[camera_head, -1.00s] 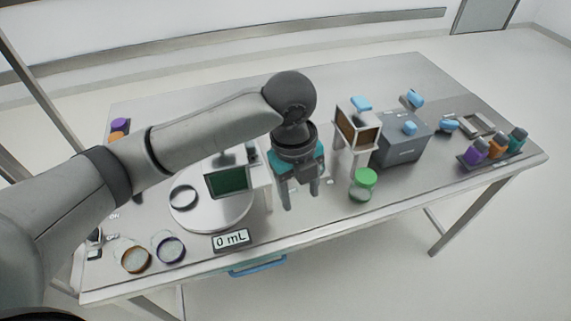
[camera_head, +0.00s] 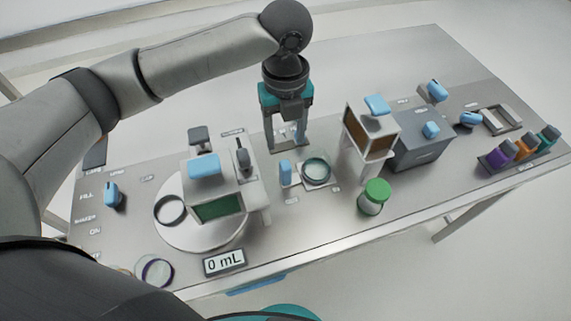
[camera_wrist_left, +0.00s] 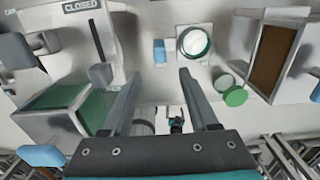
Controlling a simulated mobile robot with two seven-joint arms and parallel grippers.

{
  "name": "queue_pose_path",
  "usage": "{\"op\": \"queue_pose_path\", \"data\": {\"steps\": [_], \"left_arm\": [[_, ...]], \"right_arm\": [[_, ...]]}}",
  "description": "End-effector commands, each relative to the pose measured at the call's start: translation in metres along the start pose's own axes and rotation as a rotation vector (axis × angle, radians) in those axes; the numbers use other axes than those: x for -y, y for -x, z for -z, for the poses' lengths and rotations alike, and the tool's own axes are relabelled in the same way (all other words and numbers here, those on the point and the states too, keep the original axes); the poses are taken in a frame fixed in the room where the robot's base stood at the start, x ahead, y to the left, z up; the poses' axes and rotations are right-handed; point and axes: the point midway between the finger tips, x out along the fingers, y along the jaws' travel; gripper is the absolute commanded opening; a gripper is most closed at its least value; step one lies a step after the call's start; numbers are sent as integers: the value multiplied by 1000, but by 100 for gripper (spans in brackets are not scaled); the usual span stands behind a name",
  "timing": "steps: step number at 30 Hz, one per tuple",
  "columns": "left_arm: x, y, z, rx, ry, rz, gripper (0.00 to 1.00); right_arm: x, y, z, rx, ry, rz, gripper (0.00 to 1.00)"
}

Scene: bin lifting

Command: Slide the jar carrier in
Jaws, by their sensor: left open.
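What looks like the jar carrier (camera_head: 326,183) is a small pale plate on the table, bearing a round clear jar (camera_head: 316,169) with a dark green rim. A blue upright handle (camera_head: 285,172) stands at its left. In the left wrist view the handle (camera_wrist_left: 160,52) and jar (camera_wrist_left: 195,41) show ahead of the fingertips. My left gripper (camera_head: 288,146) is open and empty, pointing down just behind the carrier; it also shows in the left wrist view (camera_wrist_left: 158,78). It appears apart from the handle. My right gripper is not in view.
A white housing with a green window (camera_head: 218,207) stands left, by a round turntable (camera_head: 190,235). A brown-windowed box on legs (camera_head: 370,130), a green-lidded jar (camera_head: 373,197) and a grey box (camera_head: 420,150) stand right. A "0 mL" display (camera_head: 225,262) is in front.

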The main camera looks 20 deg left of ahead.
Motion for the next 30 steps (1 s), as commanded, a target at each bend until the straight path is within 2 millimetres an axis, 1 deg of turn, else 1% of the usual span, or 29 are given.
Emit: {"op": "queue_pose_path", "data": {"steps": [1,3,5,12,15,18,21,25,30], "left_arm": [[-1,-12,1,-4,1,-5,60],[-1,-27,1,-3,2,-5,60],[-1,-40,1,-4,1,-4,60],[-2,-92,1,-2,1,-5,60],[-1,-109,1,-2,2,-4,60],[-1,-122,1,-1,1,-3,60],[0,-130,1,-1,-1,-1,60],[-1,-135,0,0,0,-2,60],[-1,-135,0,1,0,-2,60]], "right_arm": [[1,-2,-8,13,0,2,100],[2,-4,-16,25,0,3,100],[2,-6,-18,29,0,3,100],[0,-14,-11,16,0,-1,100],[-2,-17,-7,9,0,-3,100],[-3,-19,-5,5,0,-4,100],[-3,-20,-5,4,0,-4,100],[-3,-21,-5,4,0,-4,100],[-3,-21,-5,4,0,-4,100]]}}
